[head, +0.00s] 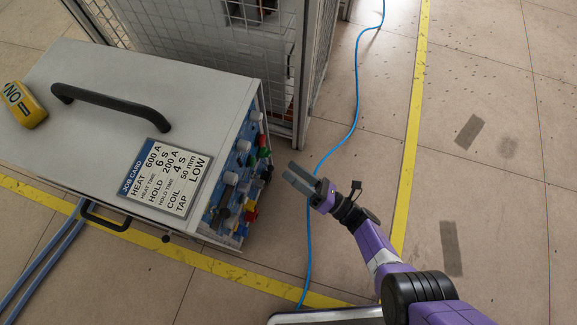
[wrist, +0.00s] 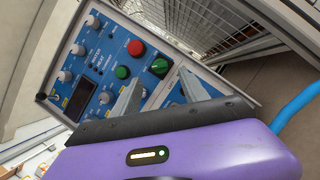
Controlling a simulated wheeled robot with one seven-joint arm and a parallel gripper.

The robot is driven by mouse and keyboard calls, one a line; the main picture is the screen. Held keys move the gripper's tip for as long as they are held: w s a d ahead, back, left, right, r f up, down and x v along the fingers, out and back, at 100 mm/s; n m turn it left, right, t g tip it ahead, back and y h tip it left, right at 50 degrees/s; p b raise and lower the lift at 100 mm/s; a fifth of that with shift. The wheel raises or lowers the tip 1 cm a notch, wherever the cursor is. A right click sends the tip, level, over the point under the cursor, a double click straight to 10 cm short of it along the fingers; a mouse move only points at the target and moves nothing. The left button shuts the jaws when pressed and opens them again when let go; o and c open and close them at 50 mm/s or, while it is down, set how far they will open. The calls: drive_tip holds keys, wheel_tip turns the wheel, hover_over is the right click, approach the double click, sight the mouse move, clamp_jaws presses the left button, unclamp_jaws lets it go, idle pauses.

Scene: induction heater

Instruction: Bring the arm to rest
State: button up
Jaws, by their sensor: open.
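My arm is purple and black and reaches up from the bottom right in the head view. My gripper (head: 300,180) has two grey fingers that are apart and empty. It is just right of the control panel of the induction heater (head: 120,75), with a small gap in the head view. In the wrist view, my gripper (wrist: 158,88) points at the blue panel (wrist: 110,60), which carries several white knobs, a red button (wrist: 136,47), a green button (wrist: 122,72), a green rotary switch (wrist: 160,66) and a dark display (wrist: 78,98). The fingers cover part of the panel's lower edge.
A job card (head: 165,178), a black handle (head: 110,105) and a yellow block (head: 22,104) are on the heater's top. A mesh cage (head: 215,50) stands behind. A blue cable (head: 355,100) runs along the floor. The floor right of the yellow line (head: 414,120) is clear.

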idle(0.6)
drive_tip(key=w+d+r+m+t+h, duration=0.2)
drive_tip(key=w+d+m+t+h, duration=0.15)
drive_tip(key=w+m, duration=0.4)
drive_tip(key=s+d+r+m+t+h, duration=0.2)
drive_tip(key=d+r+m+t+h, duration=0.25)
drive_tip(key=m, duration=0.75)
drive_tip(key=s+d+r+m+g+h+p, duration=0.1)
drive_tip(key=s+d+r+m+g+h, duration=0.15)
drive_tip(key=s+r+m, duration=0.65)
drive_tip(key=s+d+r+m+g+h+p, duration=0.1)
drive_tip(key=s+d+r+m+h, duration=0.4)
drive_tip(key=s, duration=0.7)
drive_tip(key=s+d+r+m+g+h+p, duration=0.15)
drive_tip(key=s+r+m, duration=0.25)
drive_tip(key=s+r, duration=0.55)
wheel_tip(320, 180, up, 37)
drive_tip(key=s+p, duration=0.1)
drive_tip(key=p, duration=3.7)
drive_tip(key=shift+s+a+f+g, duration=0.15)
drive_tip(key=shift+s+g, duration=0.15)
drive_tip(key=shift+s, duration=0.1)
